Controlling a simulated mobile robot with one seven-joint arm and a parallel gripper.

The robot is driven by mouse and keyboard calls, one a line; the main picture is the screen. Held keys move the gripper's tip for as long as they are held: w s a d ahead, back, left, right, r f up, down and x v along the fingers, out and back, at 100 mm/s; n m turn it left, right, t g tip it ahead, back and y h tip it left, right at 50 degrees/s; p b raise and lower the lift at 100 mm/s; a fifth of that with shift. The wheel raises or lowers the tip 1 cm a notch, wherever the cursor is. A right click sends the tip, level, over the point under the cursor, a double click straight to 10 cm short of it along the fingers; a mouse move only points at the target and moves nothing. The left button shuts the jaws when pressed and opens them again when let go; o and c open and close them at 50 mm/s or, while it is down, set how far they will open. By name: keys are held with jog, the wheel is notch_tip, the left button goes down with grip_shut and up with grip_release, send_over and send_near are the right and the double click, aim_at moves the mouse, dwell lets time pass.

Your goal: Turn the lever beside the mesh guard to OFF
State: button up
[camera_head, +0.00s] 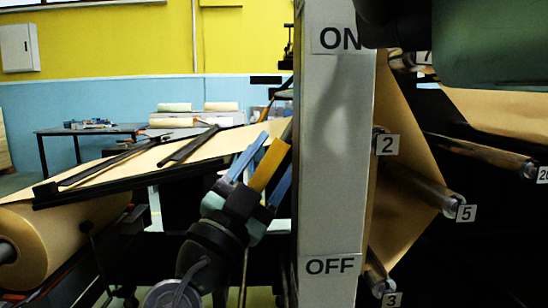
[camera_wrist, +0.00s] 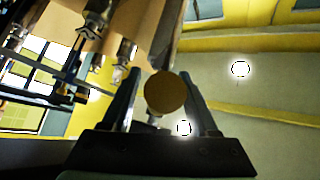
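A pale upright panel (camera_head: 336,190) carries the label ON near its top and OFF near its bottom. A yellow-orange lever handle (camera_head: 267,166) slants up to the right at the panel's left edge, where the panel seems to hide the rest. My gripper (camera_head: 262,160) comes from below left, with one blue finger on each side of the handle. The wrist view shows the handle's round brown end (camera_wrist: 165,93) between the fingers of my gripper (camera_wrist: 162,70). Narrow gaps seem to show beside it, so the fingers look open around it. I cannot make out the mesh guard.
Rollers with numbered tags (camera_head: 387,145) and brown paper stand right of the panel. A large kraft roll (camera_head: 65,238) and a sloped paper bed (camera_head: 150,165) lie on the left. A dark table (camera_head: 90,130) stands farther back.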

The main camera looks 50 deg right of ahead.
jog(key=shift+a, duration=0.1)
jog(key=v, duration=1.3)
jog(key=shift+b, duration=0.45)
